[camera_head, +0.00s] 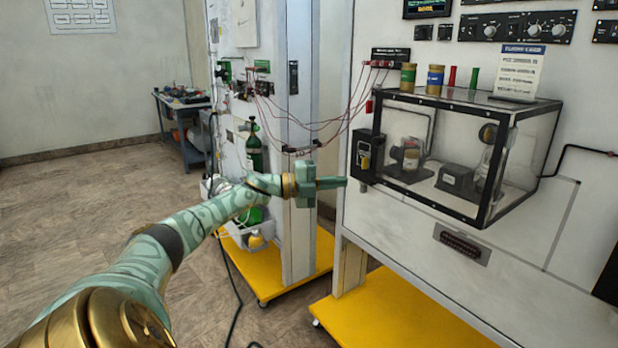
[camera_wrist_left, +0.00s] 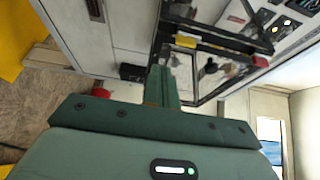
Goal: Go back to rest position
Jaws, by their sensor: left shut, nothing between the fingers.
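My left arm reaches in from the lower left in the head view. Its gripper (camera_head: 331,183) is shut and empty, pointing right toward the black switch box (camera_head: 366,155) on the left side of the glass case (camera_head: 530,155). I cannot tell whether the fingertips touch the box, but a small gap seems to show. In the left wrist view, the closed green fingers (camera_wrist_left: 162,86) point toward the case's frame. My right gripper is in neither view.
Jars, a red and a green cylinder and a sign (camera_head: 518,72) stand on the case. Red wires (camera_head: 310,125) hang between the two panels. A green bottle (camera_head: 254,150) is on the left panel. Yellow bases (camera_head: 400,312) stick out low. Open floor (camera_head: 70,210) lies left; a workbench (camera_head: 187,125) stands behind.

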